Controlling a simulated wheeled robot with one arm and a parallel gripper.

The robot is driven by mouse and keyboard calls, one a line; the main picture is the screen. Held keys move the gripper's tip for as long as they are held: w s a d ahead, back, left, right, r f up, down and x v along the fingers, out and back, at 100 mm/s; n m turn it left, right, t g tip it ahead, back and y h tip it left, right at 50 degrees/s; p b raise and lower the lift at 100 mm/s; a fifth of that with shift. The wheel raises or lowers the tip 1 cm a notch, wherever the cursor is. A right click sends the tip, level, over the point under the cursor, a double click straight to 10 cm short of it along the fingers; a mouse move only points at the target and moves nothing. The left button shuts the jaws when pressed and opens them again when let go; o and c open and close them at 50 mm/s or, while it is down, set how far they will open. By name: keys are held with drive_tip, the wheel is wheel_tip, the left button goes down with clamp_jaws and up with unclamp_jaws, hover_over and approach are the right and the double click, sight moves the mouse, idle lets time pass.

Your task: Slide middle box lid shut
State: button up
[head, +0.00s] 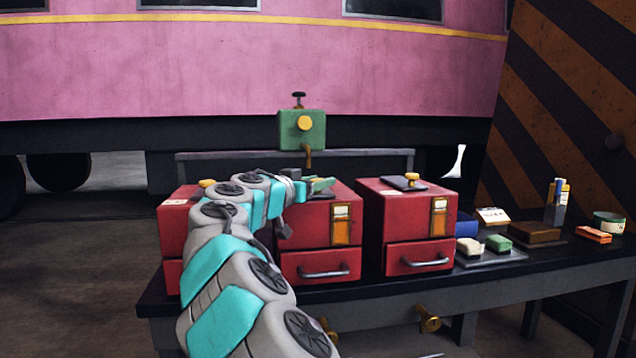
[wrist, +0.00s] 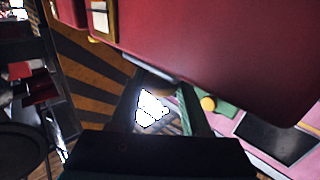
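The middle red box (head: 318,222) stands on the dark workbench between two similar red boxes. It has an orange-and-cream label and a lower drawer with a grey handle. My gripper (head: 312,182) is at the top of this box, near its upper left. My gripper and wrist cover much of the box top, so I cannot make out its lid or how far it is open.
The right red box (head: 405,225) has a dark lid with a gold knob; the left red box (head: 172,228) is partly behind my arm. A green fixture with a yellow disc (head: 302,131) stands behind. Small items crowd the bench (head: 562,256) at right. A pink carriage (head: 250,70) is behind.

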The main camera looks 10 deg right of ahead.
clamp_jaws()
idle(0.9)
